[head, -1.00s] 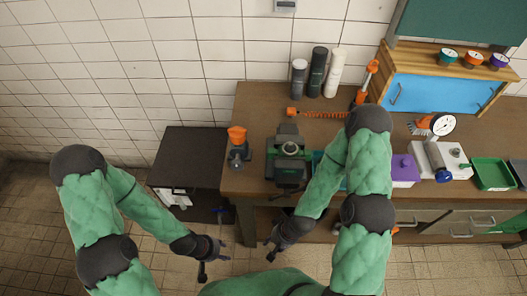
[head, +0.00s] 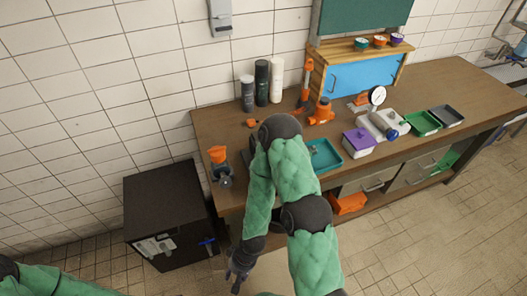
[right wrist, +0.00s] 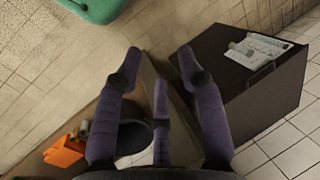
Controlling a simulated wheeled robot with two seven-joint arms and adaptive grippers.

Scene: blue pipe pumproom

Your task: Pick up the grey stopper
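I cannot make out a grey stopper for certain. A small grey item (head: 313,149) sits in the teal tray (head: 327,158) on the workbench (head: 440,90), too small to identify. My right gripper (head: 238,274) is low in front of the bench's left end, near the black cabinet. In the right wrist view its purple fingers (right wrist: 160,65) are spread apart with nothing between them. My right arm hides part of the bench top. My left gripper is outside the views; only a bit of my left arm shows at the bottom left of the head view.
A black cabinet (head: 165,205) stands left of the bench. An orange-topped device (head: 218,157) is at the bench's left end. Several tubes stand behind. A purple box (head: 358,142), a pressure gauge (head: 377,95) and a green tray (head: 422,123) are farther right. The floor at right is clear.

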